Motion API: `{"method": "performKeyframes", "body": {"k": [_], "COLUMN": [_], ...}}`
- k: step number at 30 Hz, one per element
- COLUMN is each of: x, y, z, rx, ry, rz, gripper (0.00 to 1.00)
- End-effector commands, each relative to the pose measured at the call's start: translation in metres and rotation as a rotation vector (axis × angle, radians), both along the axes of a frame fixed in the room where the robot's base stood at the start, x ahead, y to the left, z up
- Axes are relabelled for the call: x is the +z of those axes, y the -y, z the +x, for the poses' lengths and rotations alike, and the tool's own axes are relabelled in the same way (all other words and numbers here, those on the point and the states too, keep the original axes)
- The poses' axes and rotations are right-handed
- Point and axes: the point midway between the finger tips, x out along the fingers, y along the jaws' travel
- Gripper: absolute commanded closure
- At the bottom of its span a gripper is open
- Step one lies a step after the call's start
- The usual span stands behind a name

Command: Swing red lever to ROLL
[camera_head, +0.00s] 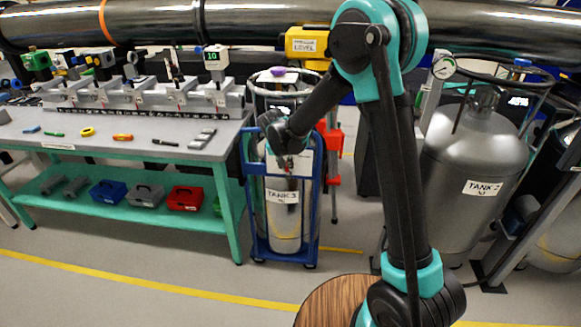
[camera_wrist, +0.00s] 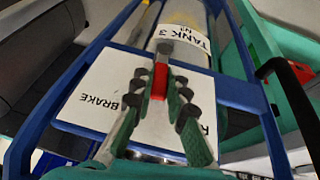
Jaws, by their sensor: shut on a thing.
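The red lever (camera_wrist: 160,82) shows in the wrist view between my gripper's green-and-black fingers (camera_wrist: 158,98). My gripper is shut on it. The lever lies nearly upright in that picture, at the middle of a white plate (camera_wrist: 95,95). The upside-down word BRAKE is on the plate's left. The word on its right is mostly hidden by a finger; only an R shows. In the head view the blue cart (camera_head: 252,215) holds the silver cylinder labelled TANK 3 (camera_head: 283,225). My gripper (camera_head: 284,160) is at the cart's front, and the lever is hard to make out there.
A grey-topped bench (camera_head: 120,148) with green legs stands close to the cart's left. A large tank labelled TANK 2 (camera_head: 470,165) stands at the right. A red stand (camera_head: 333,155) is just behind the cart. Open floor lies in front of the cart.

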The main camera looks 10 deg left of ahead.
Motion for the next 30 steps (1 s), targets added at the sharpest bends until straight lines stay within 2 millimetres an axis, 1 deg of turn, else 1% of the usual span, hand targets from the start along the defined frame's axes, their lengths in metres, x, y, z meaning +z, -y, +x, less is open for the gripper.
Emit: {"method": "performKeyframes", "body": {"k": [1, 3, 9, 15, 21, 30], "x": [-0.001, -0.002, -0.005, -0.008, -0.01, -0.011], "y": [-0.006, -0.01, -0.018, -0.024, -0.026, -0.027], "z": [0.0, 0.0, 0.001, 0.001, 0.001, 0.001], "rx": [0.004, 0.005, 0.004, 0.002, 0.002, 0.001], "ry": [-0.001, -0.003, -0.009, -0.014, -0.017, -0.019], "rz": [-0.044, -0.108, -0.267, -0.384, -0.453, -0.484], "gripper": [1.0, 1.0, 1.0, 1.0, 1.0, 1.0]}}
